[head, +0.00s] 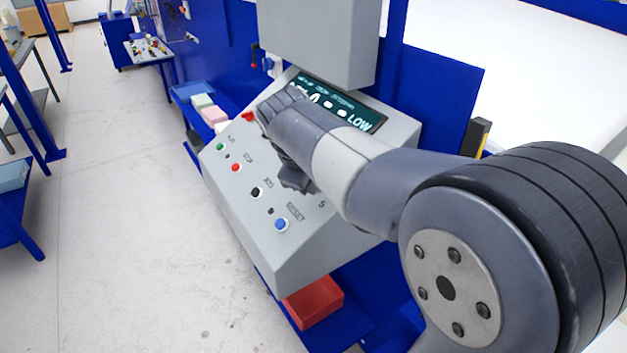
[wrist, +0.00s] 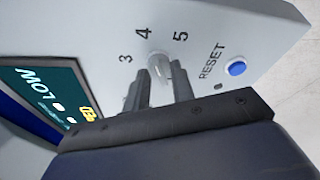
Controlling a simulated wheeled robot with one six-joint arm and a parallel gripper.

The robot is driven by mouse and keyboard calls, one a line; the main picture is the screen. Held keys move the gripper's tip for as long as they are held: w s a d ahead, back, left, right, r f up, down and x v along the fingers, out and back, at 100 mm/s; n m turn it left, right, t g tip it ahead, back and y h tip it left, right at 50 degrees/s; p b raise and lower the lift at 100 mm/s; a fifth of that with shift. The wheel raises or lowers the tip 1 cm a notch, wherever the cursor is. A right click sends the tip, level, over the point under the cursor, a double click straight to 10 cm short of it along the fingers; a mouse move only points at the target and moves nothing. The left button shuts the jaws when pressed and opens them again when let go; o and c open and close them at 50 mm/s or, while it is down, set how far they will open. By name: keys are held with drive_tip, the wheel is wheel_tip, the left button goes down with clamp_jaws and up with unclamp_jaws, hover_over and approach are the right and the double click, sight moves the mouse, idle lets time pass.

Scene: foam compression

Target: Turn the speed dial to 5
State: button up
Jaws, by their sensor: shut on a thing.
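The speed dial (wrist: 159,66) is a pale knob on the grey sloped panel. In the wrist view the numbers 3, 4 and 5 stand around its far side, with 4 nearest its top. My gripper (wrist: 162,82) has its two dark fingers on either side of the dial and is shut on it. I cannot tell which number the dial points to. In the head view my gripper (head: 294,178) is low over the control panel (head: 285,258), and my arm hides the dial. The number 5 (head: 322,204) shows just beside it.
The blue RESET button (head: 281,224) sits close to the gripper. Black, red and green buttons line the panel's left edge, with a red knob (head: 248,116) above. A display (head: 361,122) reads LOW. A red bin (head: 314,301) is below the panel.

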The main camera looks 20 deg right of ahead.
drive_tip(key=m+b, duration=0.3)
drive_tip(key=m+h+b, duration=0.1)
drive_tip(key=m, duration=0.1)
drive_tip(key=shift+a+f+t, duration=0.15)
drive_tip(key=shift+f+t, duration=0.15)
drive_tip(key=shift+t, duration=0.1)
drive_tip(key=m+h+b, duration=0.1)
drive_tip(key=m+b, duration=0.3)
drive_tip(key=m, duration=0.1)
drive_tip(key=shift+a+r+m+h, duration=0.1)
drive_tip(key=shift+m+h, duration=0.2)
drive_tip(key=shift+h, duration=0.1)
clamp_jaws()
drive_tip(key=shift+s+b, duration=0.1)
drive_tip(key=shift+b, duration=0.25)
drive_tip(key=o, duration=0.6)
unclamp_jaws()
drive_tip(key=shift+a, duration=0.1)
drive_tip(key=shift+o, duration=0.3)
drive_tip(key=shift+d, duration=0.2)
drive_tip(key=shift+a+r, duration=0.1)
drive_tip(key=shift+a, duration=0.05)
